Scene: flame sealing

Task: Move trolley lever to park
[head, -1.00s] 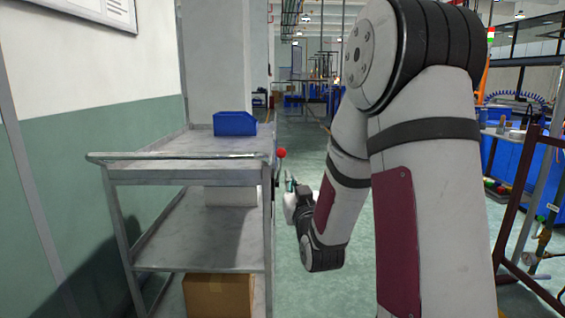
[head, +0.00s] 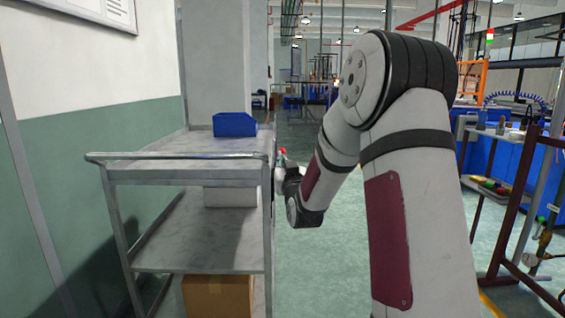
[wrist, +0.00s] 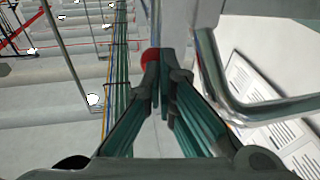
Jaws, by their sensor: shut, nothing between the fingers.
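The trolley (head: 190,173) stands at the left of the head view, with a metal rail and grey shelves. The red knob of its lever (head: 283,151) shows at the trolley's right side, partly hidden by my arm. In the wrist view the red knob (wrist: 149,56) is just left of my fingertips, partly covered by the left finger. My gripper (wrist: 161,56) is shut and empty, with its fingertips right by the knob. Whether they touch it, I cannot tell. The lever's stem is hidden.
A blue bin (head: 234,125) stands on the trolley's top, and a cardboard box (head: 217,295) is on a low shelf. A metal trolley tube (wrist: 214,75) runs close to the right of my fingers. A rack (head: 512,200) is at the far right; the floor between is clear.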

